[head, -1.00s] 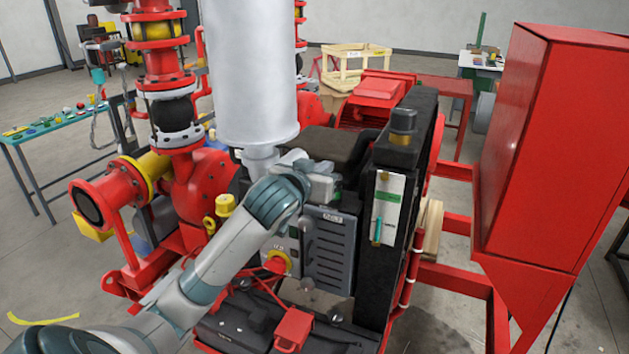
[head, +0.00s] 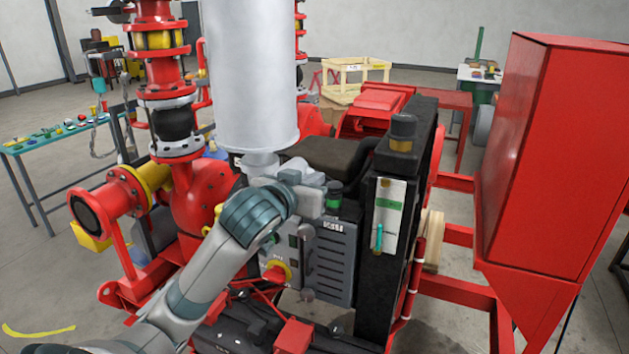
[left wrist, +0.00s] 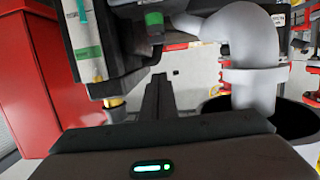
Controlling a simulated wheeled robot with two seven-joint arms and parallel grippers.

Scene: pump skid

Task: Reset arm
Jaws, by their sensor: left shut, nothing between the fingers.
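My left arm reaches in from the lower left of the head view to the engine of the red pump skid. My left gripper (head: 318,200) is at the top of the grey control panel (head: 328,262), below the large silver cylinder (head: 250,80); its fingers are hard to make out there. In the left wrist view the shut fingers (left wrist: 158,92) point away from the camera with nothing between them. A grey elbow pipe (left wrist: 250,50) is close to their right. My right gripper is in neither view.
A black radiator block (head: 405,200) stands right of the gripper. A tall red cabinet (head: 550,160) is farther right. Red pipes and flanges (head: 170,120) rise at the left. A teal table (head: 60,138) with small items stands at the far left, with open floor around it.

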